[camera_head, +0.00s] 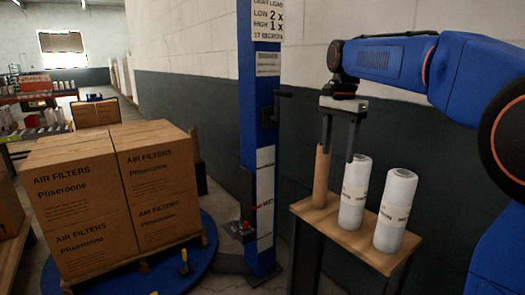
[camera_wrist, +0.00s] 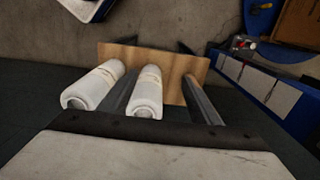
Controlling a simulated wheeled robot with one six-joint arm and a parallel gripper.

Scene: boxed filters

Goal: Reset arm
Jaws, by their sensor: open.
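My gripper (camera_head: 338,152) hangs fingers down above the left end of a small wooden stand (camera_head: 376,257). Its two fingers are apart with nothing held between them. In the wrist view my gripper (camera_wrist: 163,76) also shows its fingers spread, with a white roll (camera_wrist: 147,92) seen between them. That view shows another white roll (camera_wrist: 95,86) at left and the wooden top (camera_wrist: 120,51). In the head view a brown tube (camera_head: 321,180) and two wrapped white rolls, one in the middle (camera_head: 354,195) and one at right (camera_head: 395,212), stand upright on the stand.
Stacked air filter boxes (camera_head: 115,195) stand on a pallet over a blue round base (camera_head: 200,262) at left. A blue post (camera_head: 259,130) with labels rises between them and the stand. A pale wall (camera_head: 190,35) runs behind. More goods lie far left.

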